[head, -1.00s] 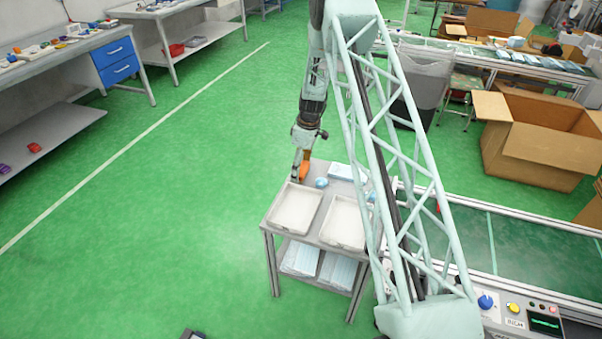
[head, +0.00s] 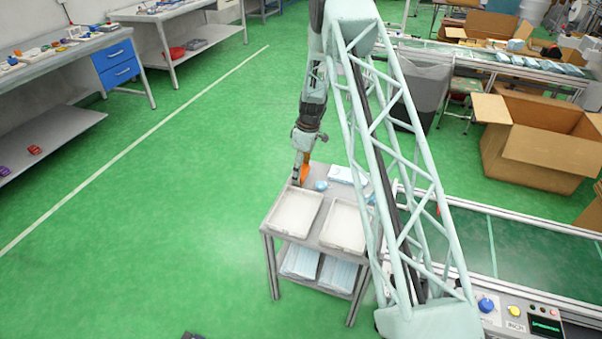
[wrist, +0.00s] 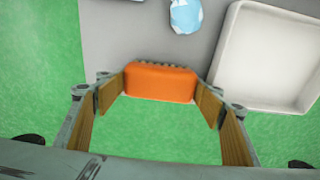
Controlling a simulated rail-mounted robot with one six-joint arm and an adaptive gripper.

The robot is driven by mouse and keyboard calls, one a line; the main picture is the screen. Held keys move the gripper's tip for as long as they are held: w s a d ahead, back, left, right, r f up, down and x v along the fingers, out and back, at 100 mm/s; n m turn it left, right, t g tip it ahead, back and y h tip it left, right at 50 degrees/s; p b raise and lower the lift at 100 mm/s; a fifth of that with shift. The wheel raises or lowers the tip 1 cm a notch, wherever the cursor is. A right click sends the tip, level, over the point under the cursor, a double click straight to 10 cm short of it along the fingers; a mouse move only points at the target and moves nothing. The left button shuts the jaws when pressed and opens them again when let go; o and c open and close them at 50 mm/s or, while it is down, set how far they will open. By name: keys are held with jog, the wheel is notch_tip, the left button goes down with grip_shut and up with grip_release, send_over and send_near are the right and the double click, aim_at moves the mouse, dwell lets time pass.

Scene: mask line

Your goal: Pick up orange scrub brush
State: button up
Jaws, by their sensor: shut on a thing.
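The orange scrub brush (wrist: 161,83) is between the finger pads of my gripper (wrist: 161,92) in the wrist view, with its dark bristle edge facing the table side. Both pads touch its ends. In the head view the orange brush (head: 305,173) shows at the tip of my gripper (head: 301,174), at the back left edge of the small grey table (head: 318,178). My gripper is shut on the brush. I cannot tell whether the brush is clear of the tabletop.
Two white trays stand on the table, a left one (head: 293,212) and a right one (head: 343,226). A blue-white item (wrist: 185,15) lies near the brush. Light blue packs (head: 300,261) lie on the lower shelf. Green floor is open to the left.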

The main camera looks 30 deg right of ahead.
jog(key=shift+r+p, duration=0.95)
jog(key=shift+r, duration=4)
jog(key=o, duration=0.3)
jog(key=shift+c, duration=1)
jog(key=s+a+r+m, duration=0.1)
jog(key=s+a+m, duration=0.3)
jog(key=s+a, duration=0.5)
jog(key=s+a+r+m+h, duration=0.1)
jog(key=s+a+m, duration=0.3)
jog(key=s+a, duration=0.5)
jog(key=a+r, duration=0.1)
jog(key=a, duration=0.6)
jog(key=shift+r, duration=0.3)
